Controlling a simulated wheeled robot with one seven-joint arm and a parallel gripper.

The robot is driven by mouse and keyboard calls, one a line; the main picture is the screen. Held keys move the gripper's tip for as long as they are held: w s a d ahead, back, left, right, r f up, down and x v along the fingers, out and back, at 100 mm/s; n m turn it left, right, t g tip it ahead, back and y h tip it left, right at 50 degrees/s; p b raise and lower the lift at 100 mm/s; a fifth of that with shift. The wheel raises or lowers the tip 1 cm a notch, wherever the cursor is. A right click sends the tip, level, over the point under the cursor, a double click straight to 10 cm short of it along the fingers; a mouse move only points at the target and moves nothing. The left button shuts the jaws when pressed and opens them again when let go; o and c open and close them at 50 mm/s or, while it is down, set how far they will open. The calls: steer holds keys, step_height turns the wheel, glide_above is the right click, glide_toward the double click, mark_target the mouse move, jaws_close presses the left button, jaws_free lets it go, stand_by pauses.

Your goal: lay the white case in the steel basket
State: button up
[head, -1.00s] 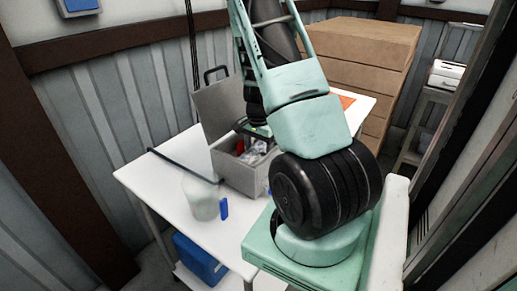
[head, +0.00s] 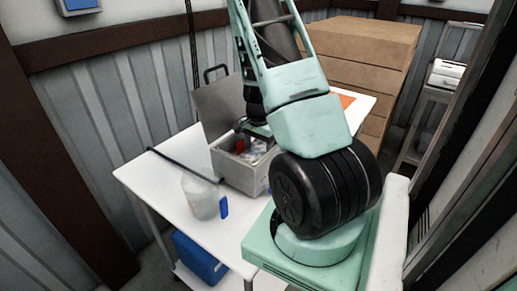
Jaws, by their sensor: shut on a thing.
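My gripper (head: 257,131) is at the end of my arm, over the open grey box on the white table. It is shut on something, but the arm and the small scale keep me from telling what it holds. The grey box (head: 238,178) has its lid raised at the back. Inside it I see a red thing (head: 240,146) and some pale, jumbled things. I cannot make out the white case for certain, and I see nothing that is clearly a steel basket.
On the white table (head: 160,186), a translucent jar (head: 200,196) stands beside a blue piece (head: 224,207), near a dark rod (head: 177,163). A blue crate (head: 200,258) sits below. Stacked cartons (head: 355,48) and a shelf with a white item (head: 446,73) stand behind.

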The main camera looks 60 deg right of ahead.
steer(key=o, duration=1)
step_height(320, 180, up, 17)
steer(key=shift+r, duration=0.2)
stand_by(0.4)
